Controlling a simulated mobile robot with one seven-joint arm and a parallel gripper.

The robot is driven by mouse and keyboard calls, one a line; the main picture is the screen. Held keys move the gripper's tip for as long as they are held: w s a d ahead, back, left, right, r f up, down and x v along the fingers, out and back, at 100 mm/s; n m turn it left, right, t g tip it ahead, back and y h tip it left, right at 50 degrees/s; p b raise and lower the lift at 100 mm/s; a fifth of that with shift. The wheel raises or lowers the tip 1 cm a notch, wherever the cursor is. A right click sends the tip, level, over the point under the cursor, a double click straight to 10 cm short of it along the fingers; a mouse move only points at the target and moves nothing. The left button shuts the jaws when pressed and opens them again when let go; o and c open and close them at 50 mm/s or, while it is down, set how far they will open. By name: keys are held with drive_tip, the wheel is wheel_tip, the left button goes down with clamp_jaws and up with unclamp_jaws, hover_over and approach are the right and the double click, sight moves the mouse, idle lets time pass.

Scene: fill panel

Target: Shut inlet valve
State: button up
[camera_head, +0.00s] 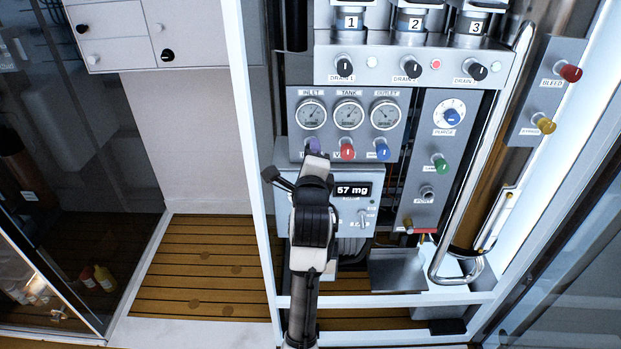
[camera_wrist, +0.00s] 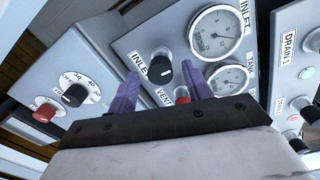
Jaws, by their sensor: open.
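The inlet valve is a black knob on a silver stem (camera_wrist: 163,73), with an INLET label beside it on the grey gauge panel (camera_wrist: 128,42). My gripper (camera_wrist: 160,69) has two purple fingers spread apart, one on each side of the knob in the wrist view. The knob looks free of both fingers; its depth between them is hard to judge. In the head view my gripper (camera_head: 313,147) is in front of the panel below the inlet gauge (camera_head: 311,114) and hides the inlet knob. The inlet gauge also shows in the wrist view (camera_wrist: 216,32).
The red vent knob (camera_head: 347,150) is close to the right of my gripper, with a blue knob (camera_head: 382,150) beyond. Drain knobs (camera_head: 344,66) are above. A curved metal rail (camera_head: 484,150) stands at right.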

drive_tip(key=s+p, duration=1)
drive_tip(key=s, duration=0.2)
drive_tip(key=shift+r+p, duration=0.3)
drive_tip(key=shift+p, duration=0.1)
drive_tip(key=shift+s, duration=0.1)
